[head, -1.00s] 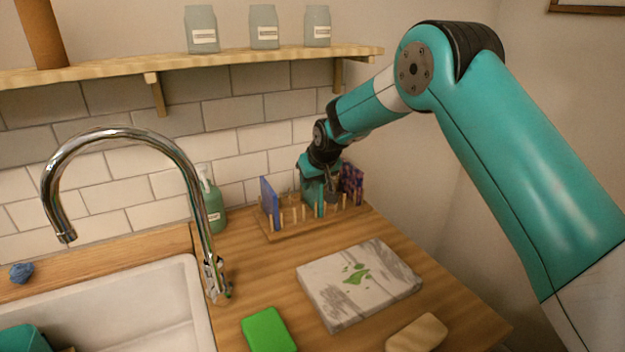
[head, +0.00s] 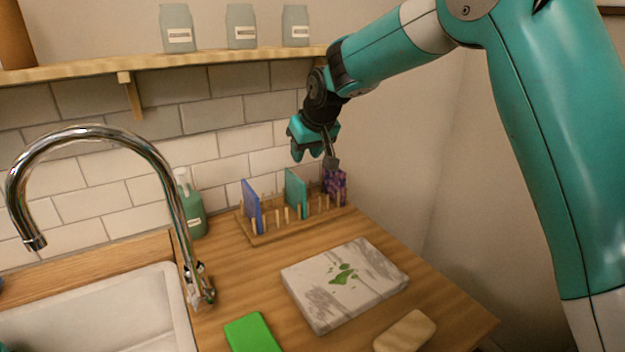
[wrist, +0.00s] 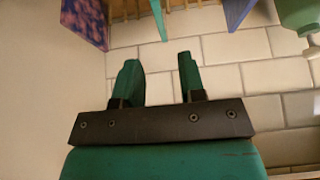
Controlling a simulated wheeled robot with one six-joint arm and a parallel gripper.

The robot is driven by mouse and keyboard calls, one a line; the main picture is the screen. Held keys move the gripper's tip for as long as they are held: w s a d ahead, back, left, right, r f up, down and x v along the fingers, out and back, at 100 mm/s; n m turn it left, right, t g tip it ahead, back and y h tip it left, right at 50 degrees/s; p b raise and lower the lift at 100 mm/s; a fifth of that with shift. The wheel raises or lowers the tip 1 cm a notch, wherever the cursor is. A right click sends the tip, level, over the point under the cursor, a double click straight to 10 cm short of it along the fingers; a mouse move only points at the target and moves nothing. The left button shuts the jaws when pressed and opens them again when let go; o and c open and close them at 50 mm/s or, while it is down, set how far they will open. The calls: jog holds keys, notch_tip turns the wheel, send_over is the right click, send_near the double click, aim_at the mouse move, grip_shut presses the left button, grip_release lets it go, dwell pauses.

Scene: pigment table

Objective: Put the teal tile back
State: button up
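The teal tile (head: 296,194) stands upright in the wooden rack (head: 262,238), between a blue tile (head: 252,206) and a purple patterned tile (head: 335,186). In the wrist view the teal tile (wrist: 159,18) shows at the top, clear of my fingers. My gripper (head: 315,156) is in the air above the rack, apart from the tiles. In the wrist view my gripper (wrist: 159,62) has its two fingers spread with nothing between them. The foot of the teal tile is partly hidden by the rack's pegs.
A grey-white slab (head: 345,290) with green stains lies on the counter in front of the rack. A green block (head: 252,333) and a beige block (head: 405,332) lie nearer. A soap bottle (head: 193,212), tap (head: 165,150) and sink (head: 100,310) are left. A shelf (head: 150,68) with jars hangs above.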

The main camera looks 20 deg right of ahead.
jog(key=s+a+n+g+y, duration=0.1)
jog(key=s+a+n+g, duration=0.1)
jog(key=s, duration=1.8)
jog(key=s+a+r+n+g+y, duration=0.1)
jog(key=s+a+n+g+y, duration=0.1)
jog(key=s, duration=1.8)
jog(key=shift+a+r+n+g, duration=0.15)
jog(key=shift+a+n+g, duration=0.25)
jog(key=shift+a+g, duration=0.55)
jog(key=shift+s, duration=0.1)
